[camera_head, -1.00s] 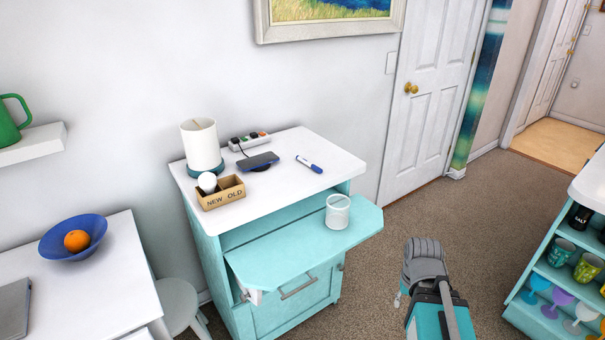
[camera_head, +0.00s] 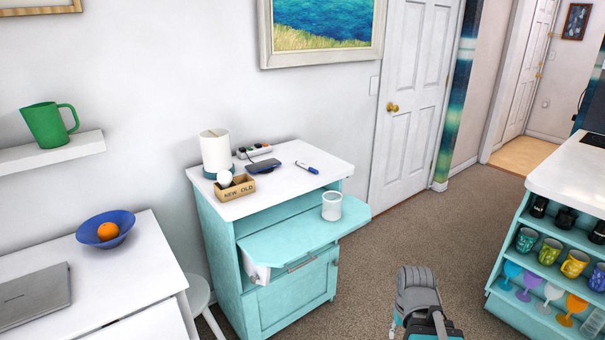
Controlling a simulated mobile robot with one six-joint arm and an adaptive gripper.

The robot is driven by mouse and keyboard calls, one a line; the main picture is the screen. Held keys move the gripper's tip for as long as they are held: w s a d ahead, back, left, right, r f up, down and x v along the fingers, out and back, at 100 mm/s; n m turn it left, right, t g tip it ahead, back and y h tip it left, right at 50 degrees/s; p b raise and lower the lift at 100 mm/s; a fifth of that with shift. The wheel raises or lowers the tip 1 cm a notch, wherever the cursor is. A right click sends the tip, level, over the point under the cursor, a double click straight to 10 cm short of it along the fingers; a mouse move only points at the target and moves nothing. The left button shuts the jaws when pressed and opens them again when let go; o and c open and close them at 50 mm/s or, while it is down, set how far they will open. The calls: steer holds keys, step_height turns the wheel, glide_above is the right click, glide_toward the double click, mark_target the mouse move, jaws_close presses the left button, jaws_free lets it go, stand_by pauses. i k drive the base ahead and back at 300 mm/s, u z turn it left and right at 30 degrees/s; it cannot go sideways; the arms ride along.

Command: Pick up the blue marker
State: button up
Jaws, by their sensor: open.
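The blue marker (camera_head: 307,167) has a white and blue body and lies flat on the white top of the teal cabinet (camera_head: 328,174), towards its right side. It is to the right of a dark phone on a stand. My gripper (camera_head: 416,279) is at the lower right of the view, over the carpet, to the right of the cabinet and well apart from the marker. It looks empty; its fingers show only in part.
On the cabinet top are a lamp (camera_head: 214,151), a small box (camera_head: 235,187), a phone (camera_head: 263,166) and a power strip (camera_head: 255,151). A white cup (camera_head: 332,206) stands on the pull-out shelf (camera_head: 292,243). A shelf unit (camera_head: 548,262) stands at right. Carpet between is clear.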

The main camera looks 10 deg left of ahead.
mark_target(300, 164)
steer(key=u, duration=0.5)
steer(key=i, duration=1.5)
steer(key=z, duration=0.05)
steer(key=k, duration=0.35)
steer(key=u, duration=0.05)
